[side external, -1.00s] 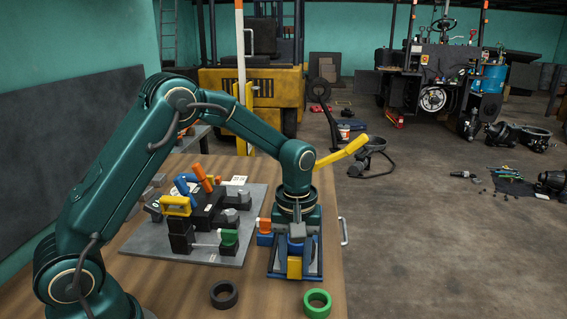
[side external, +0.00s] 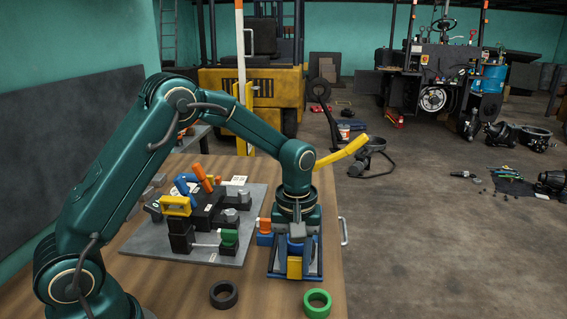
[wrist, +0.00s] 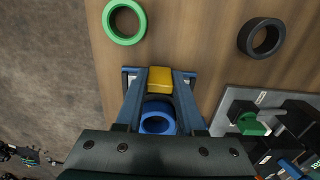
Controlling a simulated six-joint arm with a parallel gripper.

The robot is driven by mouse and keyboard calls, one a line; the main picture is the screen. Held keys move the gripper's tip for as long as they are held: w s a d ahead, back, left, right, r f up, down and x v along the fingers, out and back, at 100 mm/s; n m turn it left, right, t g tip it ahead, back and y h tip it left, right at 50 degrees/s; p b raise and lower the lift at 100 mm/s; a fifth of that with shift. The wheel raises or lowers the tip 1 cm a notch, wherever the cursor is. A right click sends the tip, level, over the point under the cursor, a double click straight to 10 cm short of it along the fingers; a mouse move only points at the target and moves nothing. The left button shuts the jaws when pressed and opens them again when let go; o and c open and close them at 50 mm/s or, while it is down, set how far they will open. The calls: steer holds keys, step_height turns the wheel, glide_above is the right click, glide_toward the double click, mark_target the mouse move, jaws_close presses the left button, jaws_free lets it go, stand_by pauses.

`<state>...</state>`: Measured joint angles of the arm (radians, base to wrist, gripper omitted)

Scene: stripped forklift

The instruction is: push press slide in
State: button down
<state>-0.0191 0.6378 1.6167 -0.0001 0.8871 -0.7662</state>
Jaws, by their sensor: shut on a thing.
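A blue press frame (side external: 273,272) stands near the table's right edge in the side external view. A blue ring-shaped part (wrist: 157,122) lies between the rails, close to my gripper. My gripper (side external: 297,238) points down into the frame, behind the yellow block in the side external view. It is shut on a part of the press slide.
A black ring (side external: 224,294) and a green ring (side external: 317,302) lie on the table in front of the frame. A grey board (side external: 150,243) with clamps and blocks is to the left, with an orange-topped blue block (side external: 264,232) between. The near table is otherwise clear.

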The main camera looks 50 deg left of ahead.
steer(key=shift+w+r, duration=0.1)
stand_by(0.5)
steer(key=shift+w+a, duration=2.8)
steer(key=c, duration=0.5)
jaws_free()
steer(key=shift+r, duration=2.55)
